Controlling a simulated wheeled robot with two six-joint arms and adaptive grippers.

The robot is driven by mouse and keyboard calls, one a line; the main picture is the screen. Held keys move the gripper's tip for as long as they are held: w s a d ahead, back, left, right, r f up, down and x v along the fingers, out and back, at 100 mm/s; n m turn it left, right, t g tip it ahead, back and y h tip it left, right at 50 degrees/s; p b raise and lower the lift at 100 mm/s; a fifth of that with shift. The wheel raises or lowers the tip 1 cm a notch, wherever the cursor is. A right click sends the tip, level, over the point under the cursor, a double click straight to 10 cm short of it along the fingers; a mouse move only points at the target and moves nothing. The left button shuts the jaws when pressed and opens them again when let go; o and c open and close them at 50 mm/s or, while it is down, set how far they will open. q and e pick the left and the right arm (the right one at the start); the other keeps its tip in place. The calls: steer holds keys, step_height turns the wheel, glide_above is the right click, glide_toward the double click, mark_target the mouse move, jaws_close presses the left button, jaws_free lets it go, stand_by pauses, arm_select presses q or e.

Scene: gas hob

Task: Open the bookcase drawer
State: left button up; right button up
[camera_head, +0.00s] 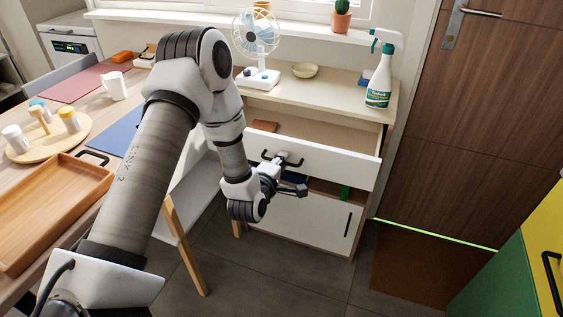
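The bookcase (370,100) is a low light-wood cabinet against the wall. Its white-fronted drawer (340,164) is pulled out, and the inside shows behind the front. A brown item (264,126) lies in the drawer at its left side. The black drawer handle (267,156) is on the drawer front, partly hidden by my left gripper. My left gripper (294,174) is at the handle, its two fingers spread apart, one by the handle and one lower. I cannot tell whether it touches the handle. My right gripper is not in view.
A fan (258,50), a bowl (305,70) and a spray bottle (379,80) stand on the bookcase top. A lower cabinet door (315,222) is below the drawer. A table with a wooden tray (40,215) is at the left. Dark floor is clear in front.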

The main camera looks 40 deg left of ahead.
arm_select(q)
steer(key=v, duration=0.7)
steer(key=shift+s, duration=0.2)
steer(key=s+d+f+m+g+h, duration=0.1)
steer(key=s+d+f+m+g, duration=0.35)
steer(key=s+f, duration=0.3)
steer(key=s+d+f+m+g+h, duration=0.2)
steer(key=s+d+f+m+g, duration=0.15)
steer(key=s+f+m, duration=0.35)
steer(key=s+d+f+m+g+h, duration=0.1)
steer(key=s+d+f+m+g, duration=0.25)
steer(key=s+f, duration=0.4)
steer(key=s+f+m+g, duration=0.2)
steer(key=s+m+g, duration=0.2)
step_height(320, 180, up, 15)
steer(key=m+p, duration=0.1)
steer(key=p, duration=1.3)
